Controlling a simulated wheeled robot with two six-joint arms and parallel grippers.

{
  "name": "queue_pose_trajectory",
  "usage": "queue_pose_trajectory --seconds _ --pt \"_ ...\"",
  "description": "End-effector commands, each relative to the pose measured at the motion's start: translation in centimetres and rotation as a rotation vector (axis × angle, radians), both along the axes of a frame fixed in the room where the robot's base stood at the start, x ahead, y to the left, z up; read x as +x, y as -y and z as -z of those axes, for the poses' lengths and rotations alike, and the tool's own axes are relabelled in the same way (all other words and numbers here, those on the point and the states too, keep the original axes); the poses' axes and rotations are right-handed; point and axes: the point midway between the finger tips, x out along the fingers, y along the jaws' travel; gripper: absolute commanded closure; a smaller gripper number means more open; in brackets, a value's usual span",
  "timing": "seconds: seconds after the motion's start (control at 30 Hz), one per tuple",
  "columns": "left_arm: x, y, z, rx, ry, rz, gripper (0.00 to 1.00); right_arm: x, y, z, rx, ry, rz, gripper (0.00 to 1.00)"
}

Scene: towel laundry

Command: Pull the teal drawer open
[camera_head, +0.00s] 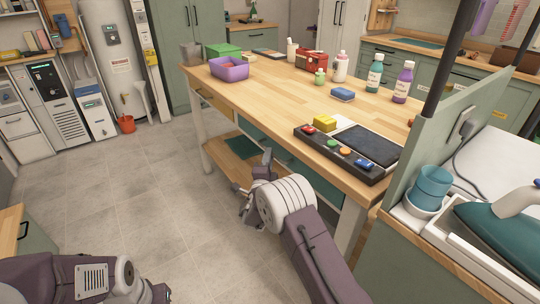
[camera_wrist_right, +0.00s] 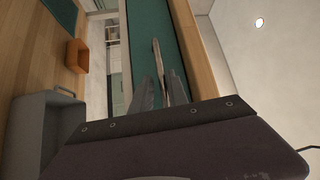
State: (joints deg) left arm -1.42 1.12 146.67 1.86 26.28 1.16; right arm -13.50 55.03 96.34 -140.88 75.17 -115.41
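The teal drawer (camera_head: 252,130) is under the wooden worktable's top, on the side facing me, partly hidden by my right arm. In the right wrist view its teal front (camera_wrist_right: 183,35) runs beside the wooden table edge, with a thin pale handle (camera_wrist_right: 156,52) standing out from it. My right gripper (camera_head: 241,190) is low by the table's side. In the right wrist view its two fingers (camera_wrist_right: 160,82) are apart, one on each side of the handle. I cannot tell whether they touch it. My left arm shows at the bottom left, but its fingers are not in view.
The worktable (camera_head: 265,90) carries bottles, a purple bin (camera_head: 229,70) and a dark control panel (camera_head: 350,148). A lower wooden shelf (camera_head: 237,160) is beneath it. An ironing station (camera_head: 490,240) stands at the right. The tiled floor (camera_head: 130,200) at the left is clear.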

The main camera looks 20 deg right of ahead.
Motion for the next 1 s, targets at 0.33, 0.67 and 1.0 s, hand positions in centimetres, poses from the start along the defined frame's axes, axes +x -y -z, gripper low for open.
queue_pose_trajectory --seconds 0.33,0.67,1.0 --pt "0.0 0.0 0.5 0.0 0.0 0.0 0.64 2.3 1.0 -0.4 0.0 -0.001 0.0 0.8" --pt "0.0 0.0 0.5 0.0 0.0 0.0 0.64 2.3 1.0 -0.3 0.0 -0.001 0.0 1.0" --pt "0.0 0.0 0.5 0.0 0.0 0.0 0.64 2.2 1.0 -0.3 0.002 -0.001 0.0 1.0"
